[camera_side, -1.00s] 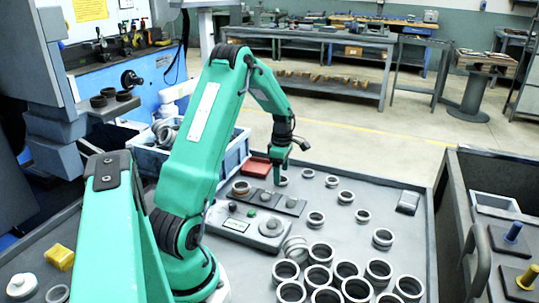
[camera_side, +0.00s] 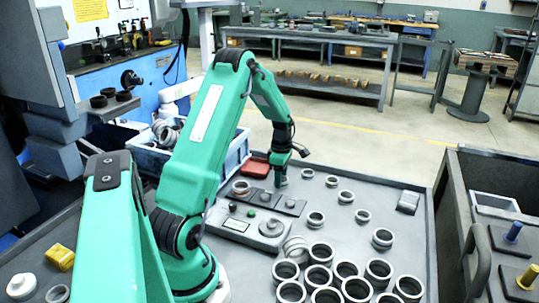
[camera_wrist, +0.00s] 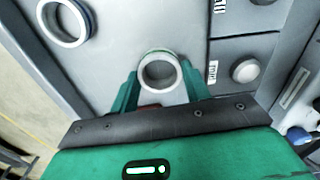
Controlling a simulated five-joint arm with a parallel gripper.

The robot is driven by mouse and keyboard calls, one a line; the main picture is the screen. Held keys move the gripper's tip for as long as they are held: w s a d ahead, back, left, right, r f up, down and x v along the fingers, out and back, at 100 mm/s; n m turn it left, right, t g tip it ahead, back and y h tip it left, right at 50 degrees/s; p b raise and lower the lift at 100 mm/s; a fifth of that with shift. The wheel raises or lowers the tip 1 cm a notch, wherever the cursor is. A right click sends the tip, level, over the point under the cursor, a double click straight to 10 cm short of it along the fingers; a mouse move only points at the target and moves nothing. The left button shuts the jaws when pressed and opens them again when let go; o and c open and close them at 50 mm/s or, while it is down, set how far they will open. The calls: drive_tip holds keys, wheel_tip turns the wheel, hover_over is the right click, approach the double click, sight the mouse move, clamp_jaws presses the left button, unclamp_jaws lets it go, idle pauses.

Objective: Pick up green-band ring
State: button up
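The green-band ring (camera_wrist: 160,71) is a silver ring with a thin green edge, in the middle of the wrist view. My gripper (camera_wrist: 160,75) has one green finger on each side of it, very close to its wall. I cannot tell whether the fingers press on the ring. In the side view my gripper (camera_side: 281,180) is down at the tray surface, and the ring there is mostly hidden by it.
A ring with a dark blue band (camera_wrist: 65,22) lies to the left in the wrist view. Several rings stand on the grey tray (camera_side: 400,220). A grey control box (camera_side: 248,229) and a small row of plates (camera_side: 262,196) with a copper ring sit near my gripper. A red box (camera_side: 256,167) is behind.

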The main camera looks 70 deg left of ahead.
drive_tip(key=shift+c, duration=0.7)
drive_tip(key=shift+r, duration=0.2)
drive_tip(key=shift+r, duration=0.55)
drive_tip(key=r, duration=0.1)
drive_tip(key=d+r, duration=0.1)
drive_tip(key=r, duration=0.1)
drive_tip(key=shift+w+r, duration=0.1)
drive_tip(key=shift+w, duration=0.05)
drive_tip(key=w+d+r, duration=0.2)
drive_tip(key=d+r, duration=0.4)
drive_tip(key=d, duration=0.4)
drive_tip(key=shift+d+r, duration=0.15)
drive_tip(key=shift+d, duration=0.05)
